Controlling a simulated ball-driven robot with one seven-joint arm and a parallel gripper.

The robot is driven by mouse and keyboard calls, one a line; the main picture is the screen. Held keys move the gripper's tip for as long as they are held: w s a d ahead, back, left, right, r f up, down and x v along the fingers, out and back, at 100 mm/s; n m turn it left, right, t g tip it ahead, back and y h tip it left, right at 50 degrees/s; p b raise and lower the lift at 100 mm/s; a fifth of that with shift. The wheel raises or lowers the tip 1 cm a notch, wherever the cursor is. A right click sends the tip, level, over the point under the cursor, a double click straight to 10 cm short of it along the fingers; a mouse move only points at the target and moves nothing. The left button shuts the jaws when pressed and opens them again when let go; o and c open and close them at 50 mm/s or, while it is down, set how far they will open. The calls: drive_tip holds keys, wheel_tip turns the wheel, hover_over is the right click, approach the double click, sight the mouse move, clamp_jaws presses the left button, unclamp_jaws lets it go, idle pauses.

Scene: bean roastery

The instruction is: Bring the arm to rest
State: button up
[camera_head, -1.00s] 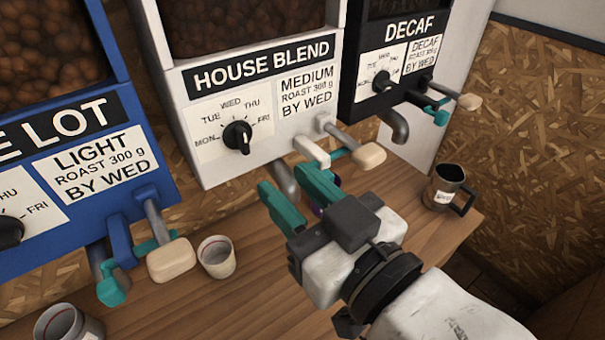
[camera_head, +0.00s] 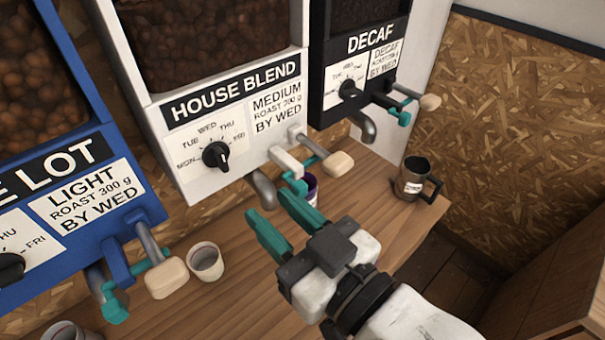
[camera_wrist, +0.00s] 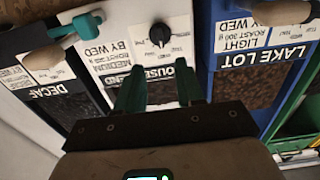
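My gripper (camera_head: 267,206) is in front of the house blend dispenser (camera_head: 235,95), above the wooden counter (camera_head: 250,290). Its two teal fingers are apart with nothing seen between them, so it is open and empty. The fingers point toward the dispenser's metal spout (camera_head: 263,188). A purple-rimmed cup (camera_head: 311,188) stands behind the fingers, partly hidden. In the wrist view my gripper (camera_wrist: 155,82) shows with fingers spread in front of the house blend panel, which appears upside down there.
The blue lot dispenser (camera_head: 85,190) stands left and the black decaf dispenser (camera_head: 362,60) right, with levers sticking out. Open floor (camera_head: 450,280) lies right of the counter.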

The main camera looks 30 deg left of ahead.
drive_tip(key=w+d+f+m+h, duration=0.3)
drive_tip(key=d+f+m+h, duration=0.65)
drive_tip(key=d+f, duration=1.3)
drive_tip(key=s+d+f+m+g+h, duration=0.2)
drive_tip(key=s+d+f+g+h, duration=0.1)
drive_tip(key=s+d+f, duration=0.3)
drive_tip(key=s+d+f+m+g+h, duration=0.2)
drive_tip(key=s+d+f, duration=0.4)
drive_tip(key=s+d, duration=0.4)
drive_tip(key=d+g+h, duration=0.1)
drive_tip(key=d+h, duration=0.1)
drive_tip(key=shift+s+d+f, duration=0.2)
drive_tip(key=shift+d+f, duration=0.05)
drive_tip(key=shift+d, duration=0.1)
drive_tip(key=shift+m, duration=0.25)
drive_tip(key=shift+c, duration=0.2)
